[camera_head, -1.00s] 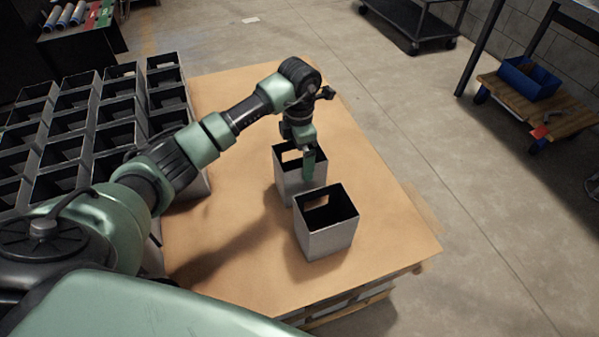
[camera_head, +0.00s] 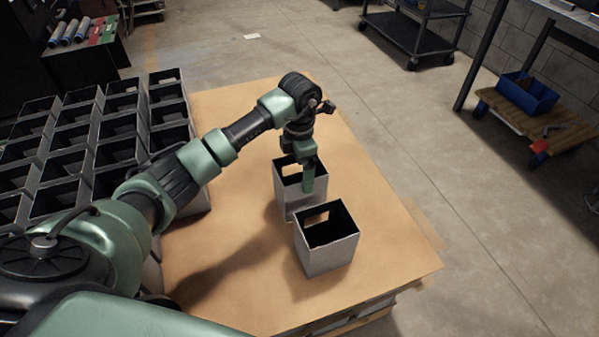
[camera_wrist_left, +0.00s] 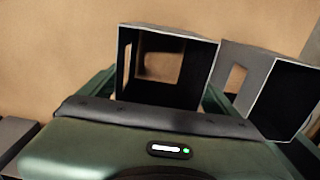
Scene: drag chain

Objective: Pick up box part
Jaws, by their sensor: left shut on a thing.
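Two open-topped grey metal box parts stand upright on the brown table top. The farther box part (camera_head: 290,203) is at my left gripper (camera_head: 307,180), which is shut on it from above. The nearer box part (camera_head: 328,255) stands just in front and to the right, free of the gripper. In the left wrist view, the held box part (camera_wrist_left: 170,65) sits between the two green fingers, with a square cut-out in its wall. The other box part (camera_wrist_left: 275,88) shows to its right. The far finger is mostly hidden in the head view. My right gripper is not in view.
Several similar box parts (camera_head: 105,145) stand in rows at the left. The table top (camera_head: 240,260) is clear around the two boxes. A dark cart (camera_head: 415,40) stands at the back, and a wooden cart with a blue bin (camera_head: 528,92) stands at the right.

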